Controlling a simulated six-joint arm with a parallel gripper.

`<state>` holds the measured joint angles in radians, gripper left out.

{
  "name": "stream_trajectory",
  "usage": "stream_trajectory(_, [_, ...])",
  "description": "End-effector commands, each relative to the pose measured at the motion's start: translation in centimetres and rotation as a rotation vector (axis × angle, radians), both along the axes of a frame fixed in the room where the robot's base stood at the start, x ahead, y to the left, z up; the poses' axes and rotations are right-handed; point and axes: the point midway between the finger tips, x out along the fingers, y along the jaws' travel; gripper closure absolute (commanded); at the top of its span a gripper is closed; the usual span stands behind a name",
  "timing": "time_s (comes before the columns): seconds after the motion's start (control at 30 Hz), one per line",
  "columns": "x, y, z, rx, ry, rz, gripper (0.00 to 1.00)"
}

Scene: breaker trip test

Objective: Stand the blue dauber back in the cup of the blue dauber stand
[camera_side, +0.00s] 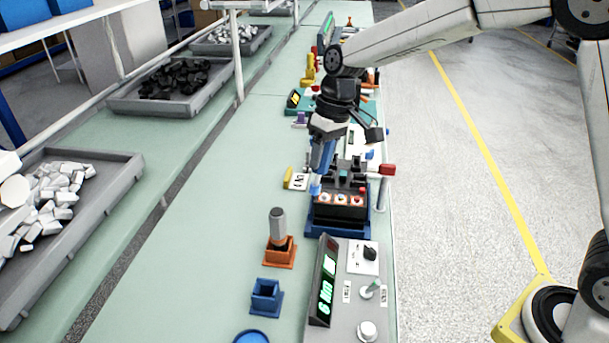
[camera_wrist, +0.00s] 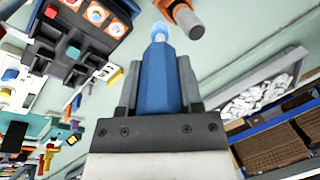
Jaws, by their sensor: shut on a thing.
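My gripper (camera_side: 325,142) is shut on the blue dauber (camera_side: 322,160) and holds it tip down above the bench, just left of the breaker fixture. In the wrist view the blue dauber (camera_wrist: 158,80) sits between the jaws, its pale blue tip pointing away from my gripper (camera_wrist: 160,100). The blue dauber stand (camera_side: 265,296), a square blue block with a cup, stands on the bench nearer the side camera. Its cup looks empty. The stand is not visible in the wrist view.
An orange stand (camera_side: 281,254) holds a grey-handled dauber upright between my gripper and the blue stand. The breaker fixture (camera_side: 340,205) with a red-ended lever is close on the right. A grey meter box (camera_side: 350,290) stands right of the blue stand. The bench left of the stands is clear.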

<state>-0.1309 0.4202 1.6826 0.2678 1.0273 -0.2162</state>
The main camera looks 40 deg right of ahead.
Motion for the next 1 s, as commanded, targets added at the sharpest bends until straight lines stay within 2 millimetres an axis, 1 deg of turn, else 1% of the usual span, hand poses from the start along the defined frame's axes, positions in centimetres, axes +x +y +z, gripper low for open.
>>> stream_trajectory(0.03, [-0.2,1.5,-0.3,-0.015,0.003,0.027,1.00])
stream_trajectory(0.2, [-1.2,5.8,-1.3,-0.070,0.007,0.101,1.00])
stream_trajectory(0.5, [-3.7,13.1,-3.1,-0.164,-0.009,0.225,1.00])
stream_trajectory(0.6, [-4.6,15.1,-3.5,-0.188,-0.019,0.259,1.00])
stream_trajectory(0.7, [-5.3,16.5,-3.8,-0.208,-0.027,0.285,1.00])
stream_trajectory(0.8, [-5.9,17.5,-4.1,-0.219,-0.033,0.301,1.00])
stream_trajectory(1.0, [-6.2,18.2,-4.2,-0.229,-0.040,0.313,1.00])
